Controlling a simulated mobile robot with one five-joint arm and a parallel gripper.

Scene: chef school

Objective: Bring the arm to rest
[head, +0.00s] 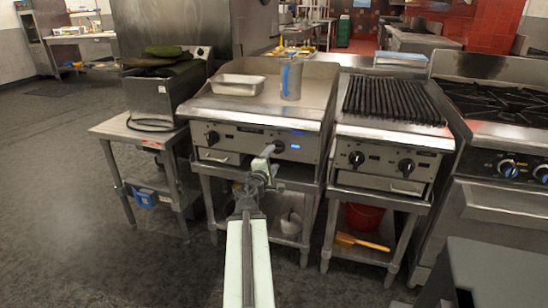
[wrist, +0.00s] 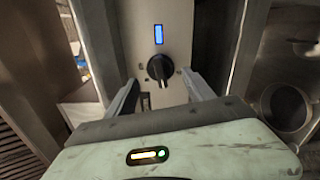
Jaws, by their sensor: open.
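My arm reaches forward in the head view, and my gripper (head: 268,154) is in front of the control panel of the flat-top griddle (head: 306,152). In the wrist view my gripper (wrist: 160,84) is open. Its two fingers stand apart on either side of a black knob (wrist: 160,68), with a gap on both sides. A lit blue display (wrist: 158,34) sits above the knob on the metal panel. In the head view my gripper partly covers that knob. I cannot tell how far the fingertips are from the panel.
A metal pan (head: 238,85) and a grey pitcher (head: 291,80) stand on the griddle. A charbroiler (head: 394,100) and a range (head: 500,100) stand to the right. A small steel table (head: 112,128) stands to the left. The floor (head: 60,200) at the left is clear.

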